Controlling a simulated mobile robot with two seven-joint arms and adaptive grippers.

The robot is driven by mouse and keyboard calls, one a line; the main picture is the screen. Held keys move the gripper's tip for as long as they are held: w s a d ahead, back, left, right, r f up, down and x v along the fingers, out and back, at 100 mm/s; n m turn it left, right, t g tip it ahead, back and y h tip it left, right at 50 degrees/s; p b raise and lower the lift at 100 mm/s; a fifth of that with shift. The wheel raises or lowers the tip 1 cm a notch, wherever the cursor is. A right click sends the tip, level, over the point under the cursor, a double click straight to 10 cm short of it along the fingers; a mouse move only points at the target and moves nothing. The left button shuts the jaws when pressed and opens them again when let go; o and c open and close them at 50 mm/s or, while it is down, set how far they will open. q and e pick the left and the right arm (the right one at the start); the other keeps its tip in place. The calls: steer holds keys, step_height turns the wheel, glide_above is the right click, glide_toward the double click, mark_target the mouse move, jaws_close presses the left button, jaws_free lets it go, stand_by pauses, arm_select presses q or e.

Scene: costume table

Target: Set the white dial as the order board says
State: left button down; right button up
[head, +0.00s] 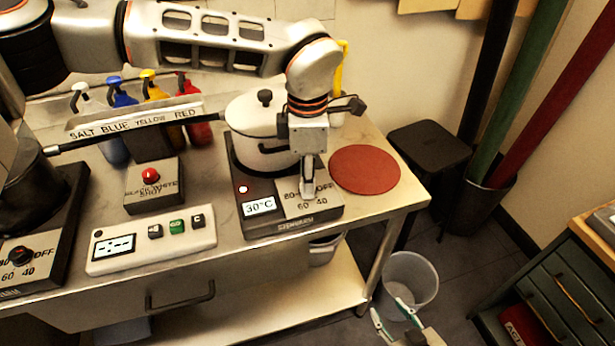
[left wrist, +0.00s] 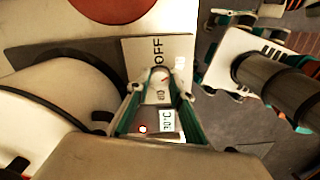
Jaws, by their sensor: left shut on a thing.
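The white dial (left wrist: 160,84) is on the front panel of the right-hand hotplate (head: 290,217), beside the printed OFF, 60 and 40 marks. My left gripper (head: 309,190) reaches down over this panel and hides most of the dial in the head view. In the left wrist view its fingers (left wrist: 160,95) are shut on the dial, one on each side. I cannot read the dial's pointer clearly. The hotplate's display (head: 259,206) reads 30°C, with a red light lit above it. My right gripper (head: 390,310) is open and empty, low in front of the table. No readable order board shows.
A white lidded pot (head: 255,118) stands on the hotplate, close to my left arm. A red round mat (head: 365,169) lies to its right. A second hotplate with a black dial (head: 20,254), a timer box (head: 150,240) and colored bottles (head: 197,130) stand to the left.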

stand_by(0.3)
arm_select(q)
steer(key=c, duration=1.8)
jaws_free()
steer(key=shift+r, duration=0.15)
step_height(320, 180, up, 12)
steer(key=shift+f, duration=0.1)
